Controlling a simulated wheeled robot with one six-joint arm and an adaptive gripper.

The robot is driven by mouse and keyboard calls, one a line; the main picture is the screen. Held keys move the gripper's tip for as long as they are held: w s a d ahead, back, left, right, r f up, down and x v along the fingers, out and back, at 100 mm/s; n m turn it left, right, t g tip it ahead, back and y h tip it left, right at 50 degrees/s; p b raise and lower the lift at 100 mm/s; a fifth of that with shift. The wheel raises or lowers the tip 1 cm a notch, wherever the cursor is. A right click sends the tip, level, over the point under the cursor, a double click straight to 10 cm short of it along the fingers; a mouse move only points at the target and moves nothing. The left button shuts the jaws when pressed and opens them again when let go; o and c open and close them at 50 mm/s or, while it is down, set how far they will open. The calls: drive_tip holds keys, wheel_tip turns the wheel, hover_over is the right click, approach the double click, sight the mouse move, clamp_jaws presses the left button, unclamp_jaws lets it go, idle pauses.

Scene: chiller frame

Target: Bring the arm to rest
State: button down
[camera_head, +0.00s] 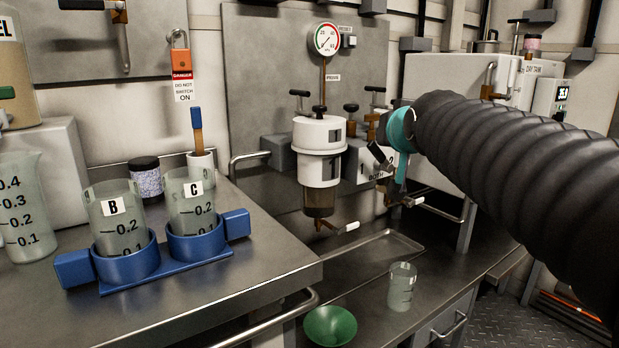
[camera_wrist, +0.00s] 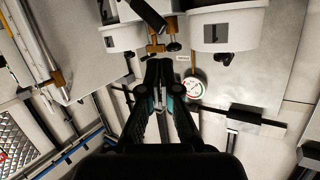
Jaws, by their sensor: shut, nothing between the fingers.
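My arm, in a black ribbed sleeve, reaches in from the right in the head view. My gripper (camera_head: 388,192) hangs beyond the teal ring, in front of the back panel and right of the white filter housing (camera_head: 319,150); its fingertips are hard to make out there. In the wrist view my gripper (camera_wrist: 159,72) has its dark fingers together, with nothing seen between them. White housings (camera_wrist: 228,28) and the round pressure gauge (camera_wrist: 194,86) lie beyond the fingers.
A blue holder (camera_head: 190,244) with beakers B (camera_head: 117,213) and C (camera_head: 194,200) stands on the left bench. A green bowl (camera_head: 330,326) and a clear beaker (camera_head: 401,287) stand lower down. The day tank (camera_head: 450,85) is behind my arm. A shallow tray (camera_head: 362,262) lies below the housing.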

drive_tip(key=s+d+f+g+p, duration=0.1)
drive_tip(key=s+f+g+p, duration=0.2)
drive_tip(key=s+f+g, duration=0.6)
drive_tip(key=s+f, duration=1.6)
drive_tip(key=s, duration=0.4)
drive_tip(key=shift+d+f+n+h+p, duration=0.3)
drive_tip(key=shift+f+n, duration=0.05)
drive_tip(key=shift+n, duration=0.05)
